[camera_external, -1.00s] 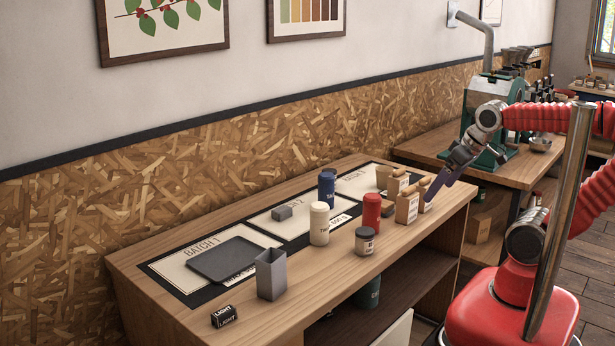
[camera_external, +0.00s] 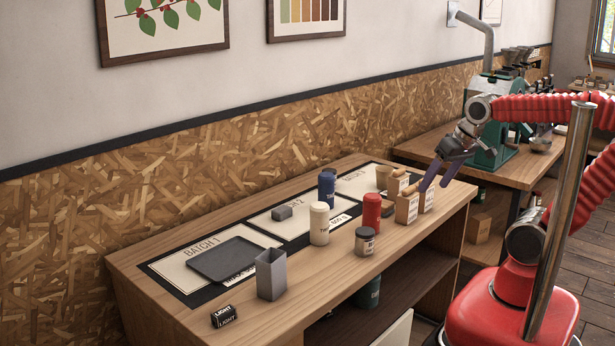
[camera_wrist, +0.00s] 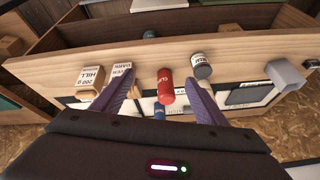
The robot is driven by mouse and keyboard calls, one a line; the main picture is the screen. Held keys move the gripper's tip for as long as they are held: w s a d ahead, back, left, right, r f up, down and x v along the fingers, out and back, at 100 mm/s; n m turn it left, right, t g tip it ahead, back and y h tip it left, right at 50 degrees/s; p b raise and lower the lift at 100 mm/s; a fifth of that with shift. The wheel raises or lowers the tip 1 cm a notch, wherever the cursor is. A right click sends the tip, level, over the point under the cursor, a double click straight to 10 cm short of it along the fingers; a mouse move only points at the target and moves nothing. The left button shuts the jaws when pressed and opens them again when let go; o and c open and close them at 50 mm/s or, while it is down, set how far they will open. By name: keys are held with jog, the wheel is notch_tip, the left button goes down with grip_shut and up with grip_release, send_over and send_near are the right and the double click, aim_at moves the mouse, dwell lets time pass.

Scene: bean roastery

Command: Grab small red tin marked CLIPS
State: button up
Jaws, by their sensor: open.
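The small red tin (camera_external: 371,211) stands upright on the wooden table (camera_external: 330,275), near its right part. It also shows in the wrist view (camera_wrist: 165,86), ahead of my fingers, with white lettering only partly readable. My gripper (camera_external: 433,187) is open and empty, with its two purple fingers apart. In the external view it hangs above the right end of the table, to the right of the tin and apart from it. In the wrist view the tin lies between the lines of the two fingers.
Labelled tan boxes (camera_external: 406,208) stand between my gripper and the tin. A dark-lidded jar (camera_external: 365,242), a cream tin (camera_external: 319,224) and a blue tin (camera_external: 326,188) stand close around the tin. A grey square holder (camera_external: 271,275) and a dark tray (camera_external: 222,260) are farther left.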

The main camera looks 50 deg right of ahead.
jog(key=w+m+g, duration=0.2)
jog(key=w+m, duration=0.8)
jog(key=m, duration=0.3)
jog(key=m+g, duration=0.3)
jog(key=m, duration=0.8)
send_over(371, 219)
jog(key=d, duration=0.2)
jog(key=f, duration=0.2)
jog(key=w+f, duration=0.1)
jog(key=f, duration=0.1)
jog(key=shift+d+f, duration=0.15)
jog(key=shift+f, duration=0.15)
jog(key=shift+w+f+m, duration=0.2)
jog(key=shift+w+m, duration=0.05)
jog(key=shift+m, duration=0.45)
jog(key=shift+f, duration=4.35)
jog(key=shift+f, duration=2.6)
jog(key=shift+c, duration=0.4)
